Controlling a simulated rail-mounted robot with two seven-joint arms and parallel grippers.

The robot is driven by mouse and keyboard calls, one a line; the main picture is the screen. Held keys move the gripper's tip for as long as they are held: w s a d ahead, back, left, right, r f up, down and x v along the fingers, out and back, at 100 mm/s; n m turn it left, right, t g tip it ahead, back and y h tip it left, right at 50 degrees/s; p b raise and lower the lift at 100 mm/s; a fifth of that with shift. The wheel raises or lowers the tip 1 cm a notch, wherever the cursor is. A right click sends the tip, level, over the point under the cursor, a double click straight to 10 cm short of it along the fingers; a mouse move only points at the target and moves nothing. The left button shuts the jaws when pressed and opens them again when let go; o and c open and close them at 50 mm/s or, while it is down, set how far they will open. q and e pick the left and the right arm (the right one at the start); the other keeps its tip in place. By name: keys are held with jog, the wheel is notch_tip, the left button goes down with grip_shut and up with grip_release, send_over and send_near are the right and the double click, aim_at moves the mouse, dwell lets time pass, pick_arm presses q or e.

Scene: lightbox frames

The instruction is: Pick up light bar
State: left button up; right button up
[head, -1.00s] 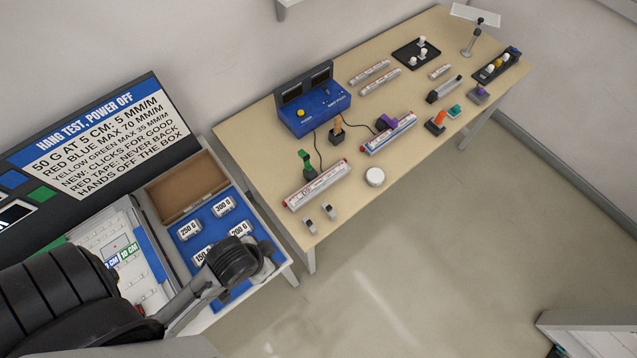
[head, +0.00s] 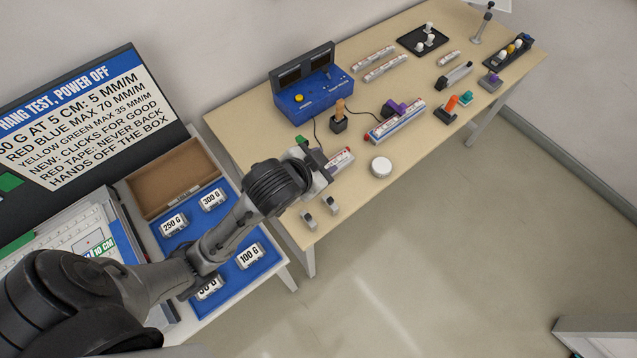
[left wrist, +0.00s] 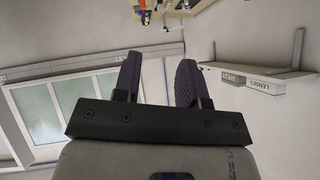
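Several white bars with red ends lie on the wooden table, and I cannot tell which is the light bar. The front-left bar (head: 342,158) is mostly hidden behind my left gripper (head: 322,172), only its right end showing. Another bar with a blue strip (head: 397,124) lies near the table's middle with a purple clip (head: 394,107) by it. Two thinner bars (head: 374,57) lie further back. In the left wrist view my left gripper (left wrist: 159,78) has its two fingers apart with nothing between them. My right gripper is not in view.
A blue power box (head: 313,97) stands on the table's back left. A round white disc (head: 381,167) and two small grey clips (head: 320,213) lie near the front edge. Weights sit in a blue tray (head: 231,273) at lower left. A black tray (head: 409,43) stands at the back.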

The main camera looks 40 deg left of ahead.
pick_arm(q)
jog(key=w+a+f+m+g+y+b, duration=0.1)
jog(key=w+a+f+b, duration=0.1)
jog(key=w+b, duration=0.6)
jog(key=w+a+f+m+b, duration=0.15)
jog(key=w+b, duration=0.35)
jog(key=w, duration=0.6)
jog(key=s+a+f+n+g, duration=0.1)
jog(key=s+a+f+g, duration=0.1)
jog(key=f, duration=0.5)
jog(key=s+a+f+n+g+b, duration=0.1)
jog(key=a+f+g, duration=0.2)
jog(key=f+g, duration=0.2)
jog(key=s+a+f+n+g+h, duration=0.1)
jog(key=f+g, duration=0.3)
jog(key=f, duration=0.7)
jog(key=shift+s+a+f+n+b, duration=0.1)
jog(key=shift+s+a+n+b, duration=0.25)
jog(key=shift+s+a, duration=0.4)
jog(key=shift+s+d+f, duration=0.1)
jog(key=shift+s+f, duration=0.05)
jog(key=shift+f, duration=0.55)
jog(key=f, duration=0.3)
jog(key=f+b, duration=0.1)
jog(key=shift+s+f, duration=0.35)
jog(key=shift+f, duration=0.05)
